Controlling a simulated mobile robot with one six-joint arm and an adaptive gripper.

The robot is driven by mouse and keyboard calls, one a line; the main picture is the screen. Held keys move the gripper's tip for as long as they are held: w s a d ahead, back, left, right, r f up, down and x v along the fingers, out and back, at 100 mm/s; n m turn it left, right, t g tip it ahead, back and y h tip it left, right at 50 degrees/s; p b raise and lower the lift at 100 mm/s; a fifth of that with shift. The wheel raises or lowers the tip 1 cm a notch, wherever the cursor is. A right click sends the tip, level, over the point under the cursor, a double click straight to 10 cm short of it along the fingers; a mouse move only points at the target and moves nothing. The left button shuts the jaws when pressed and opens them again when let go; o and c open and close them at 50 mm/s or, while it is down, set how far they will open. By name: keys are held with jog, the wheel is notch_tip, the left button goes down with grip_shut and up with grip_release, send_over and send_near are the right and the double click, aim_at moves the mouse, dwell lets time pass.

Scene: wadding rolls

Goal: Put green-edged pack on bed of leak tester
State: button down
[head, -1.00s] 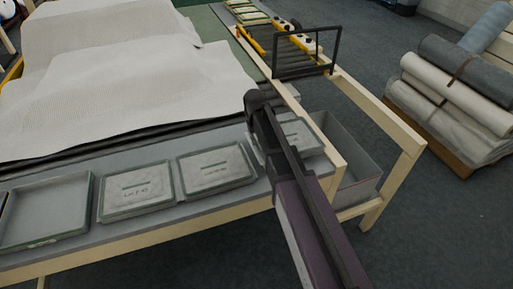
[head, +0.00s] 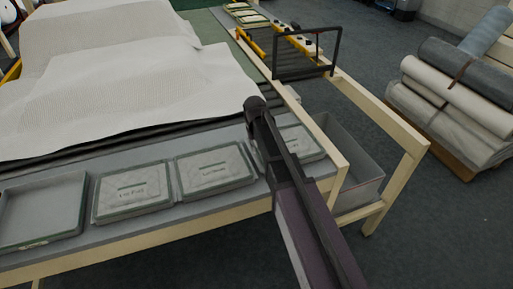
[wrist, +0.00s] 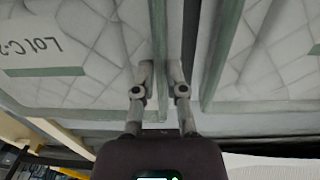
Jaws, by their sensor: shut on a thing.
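Pale quilted packs with green edges lie in a row on the grey front strip of the table. In the head view they are the left pack (head: 133,191), the middle pack (head: 214,170) and the right pack (head: 303,143), partly behind my arm. My gripper (wrist: 161,75) is hidden by the arm in the head view. In the wrist view its fingers are closed on the green edge of a pack (wrist: 85,55) with printed lettering and a green strip. Another green-edged pack (wrist: 265,60) is beside it, across a dark gap. The leak tester is not clearly identifiable.
A black upright frame (head: 275,60) stands over rollers with yellow and white parts. An empty tray (head: 42,210) is at the left. A grey bin (head: 350,165) is under the right end; rolls (head: 460,100) are stacked at right.

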jog(key=c, duration=0.7)
grip_release()
jog(key=shift+r, duration=0.15)
jog(key=r+p, duration=0.7)
jog(key=p, duration=0.1)
jog(key=r+p, duration=0.4)
jog(key=shift+s+a+r, duration=0.1)
jog(key=shift+a+r, duration=0.15)
jog(key=shift+r, duration=0.1)
jog(key=s+d+m, duration=0.1)
jog(key=s+d, duration=0.4)
jog(key=s, duration=0.1)
jog(key=s+d+m, duration=0.1)
jog(key=s+d, duration=0.3)
jog(key=s, duration=0.3)
jog(key=s+d+m, duration=0.1)
jog(key=s+d, duration=0.4)
jog(key=s, duration=0.1)
jog(key=shift+s+d+m, duration=0.15)
jog(key=shift+d+m, duration=0.15)
